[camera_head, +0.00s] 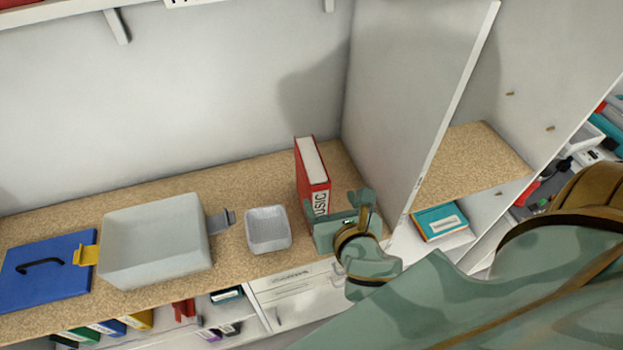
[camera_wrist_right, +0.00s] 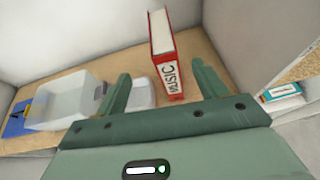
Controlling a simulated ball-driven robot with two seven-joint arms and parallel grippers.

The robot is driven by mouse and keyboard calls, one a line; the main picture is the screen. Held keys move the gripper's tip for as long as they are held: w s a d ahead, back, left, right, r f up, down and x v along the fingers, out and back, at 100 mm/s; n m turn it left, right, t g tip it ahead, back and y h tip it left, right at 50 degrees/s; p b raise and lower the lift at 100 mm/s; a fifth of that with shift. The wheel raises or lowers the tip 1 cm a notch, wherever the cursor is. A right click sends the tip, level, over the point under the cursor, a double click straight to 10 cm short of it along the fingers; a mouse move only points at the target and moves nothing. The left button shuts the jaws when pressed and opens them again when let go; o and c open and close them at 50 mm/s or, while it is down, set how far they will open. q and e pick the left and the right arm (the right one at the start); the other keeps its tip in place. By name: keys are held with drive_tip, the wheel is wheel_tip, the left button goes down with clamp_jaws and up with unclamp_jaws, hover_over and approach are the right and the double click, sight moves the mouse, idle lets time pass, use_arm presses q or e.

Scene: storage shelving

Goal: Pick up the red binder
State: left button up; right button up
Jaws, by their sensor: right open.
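The red binder (camera_head: 312,174) stands upright on the cork-coloured shelf, with a white label reading "MUSIC" on its spine. My right gripper (camera_head: 342,213) is in front of the binder's lower right side and hides part of it. In the right wrist view the red binder (camera_wrist_right: 170,62) stands beyond and between the two open fingers of the right gripper (camera_wrist_right: 160,82). Nothing is between the fingertips, and the binder looks apart from them. My left gripper is not in view.
A small grey basket (camera_head: 268,230) stands left of the binder. A larger grey bin (camera_head: 155,245) with yellow and grey handles and a blue lid (camera_head: 45,272) are further left. A white upright panel (camera_head: 405,100) closes the right side. Shelf behind the basket is clear.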

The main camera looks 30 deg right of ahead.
approach(313, 163)
drive_tip(key=x, duration=0.3)
drive_tip(key=shift+w+a+f, duration=0.1)
drive_tip(key=shift+a+f, duration=0.05)
drive_tip(key=shift+f, duration=0.05)
drive_tip(key=shift+w+f, duration=0.2)
drive_tip(key=shift+w, duration=0.3)
drive_tip(key=x, duration=0.5)
drive_tip(key=shift+d+r, duration=0.1)
drive_tip(key=shift+d, duration=0.25)
drive_tip(key=c, duration=0.4)
drive_tip(key=shift+r, duration=0.1)
clamp_jaws()
